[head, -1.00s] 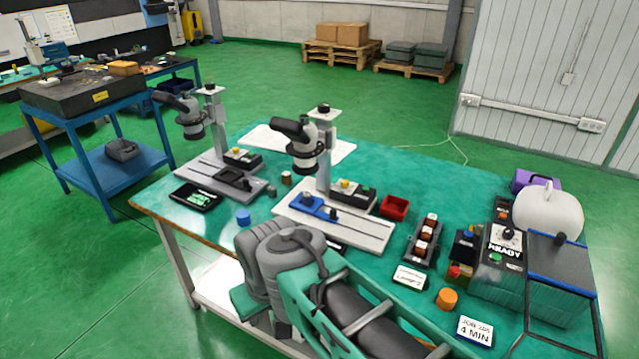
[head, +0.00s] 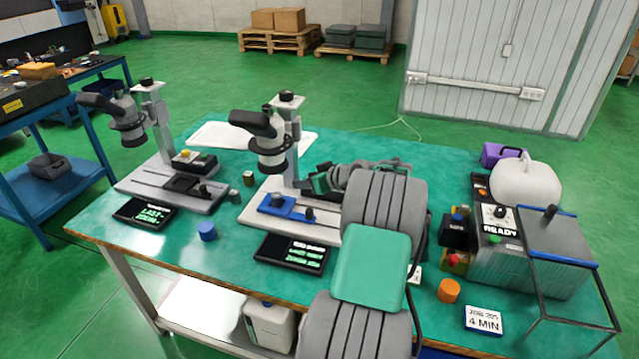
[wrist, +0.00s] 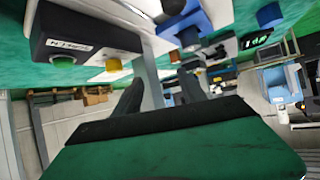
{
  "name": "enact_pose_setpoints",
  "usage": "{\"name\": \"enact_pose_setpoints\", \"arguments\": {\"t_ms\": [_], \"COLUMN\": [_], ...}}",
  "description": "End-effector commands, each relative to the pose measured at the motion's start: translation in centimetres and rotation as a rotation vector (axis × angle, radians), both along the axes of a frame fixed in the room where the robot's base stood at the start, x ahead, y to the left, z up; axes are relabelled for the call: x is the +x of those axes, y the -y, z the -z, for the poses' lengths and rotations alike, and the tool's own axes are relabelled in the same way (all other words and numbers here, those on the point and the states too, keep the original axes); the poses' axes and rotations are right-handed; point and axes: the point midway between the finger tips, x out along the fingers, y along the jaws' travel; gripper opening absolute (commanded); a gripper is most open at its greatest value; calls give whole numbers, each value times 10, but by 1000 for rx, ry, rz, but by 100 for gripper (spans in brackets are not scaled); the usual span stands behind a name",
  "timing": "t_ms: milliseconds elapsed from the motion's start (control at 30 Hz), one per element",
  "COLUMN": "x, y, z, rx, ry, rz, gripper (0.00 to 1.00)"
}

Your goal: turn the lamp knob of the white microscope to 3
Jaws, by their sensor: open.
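The white microscope (head: 268,145) stands on a pale base plate (head: 255,218) with a blue stage (head: 290,208) at the table's middle. In the head view my arm hides this box. My gripper (wrist: 160,92) is open and empty. Its fingers appear below and right of the yellow knob in the wrist view, apart from it. In the head view my gripper (head: 318,180) is just right of the microscope column.
A grey microscope (head: 128,120) stands to the left with its own lamp box (head: 195,163). A display (head: 292,254) lies in front of the white one. A grey READY unit (head: 495,230), an orange cylinder (head: 449,290) and a wire-framed box (head: 550,265) stand to the right.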

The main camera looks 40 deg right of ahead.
Motion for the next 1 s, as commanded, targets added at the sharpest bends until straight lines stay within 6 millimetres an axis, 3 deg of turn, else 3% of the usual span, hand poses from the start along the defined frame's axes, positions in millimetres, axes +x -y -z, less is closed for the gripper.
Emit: {"name": "enact_pose_setpoints", "arguments": {"t_ms": [33, 100, 167, 267, 600, 933, 1000], "x": [-19, -34, -39, -32, 22, 29, 29], "y": [34, 60, 71, 74, 80, 81, 81], "z": [15, 19, 19, 22, 44, 47, 47], "rx": [-5, -22, -32, -36, -35, -36, -36], "ry": [52, 108, 133, 144, 140, 140, 140], "rz": [37, 61, 70, 71, 73, 74, 74], "gripper": [49, 49, 49, 49, 49, 49, 43]}}
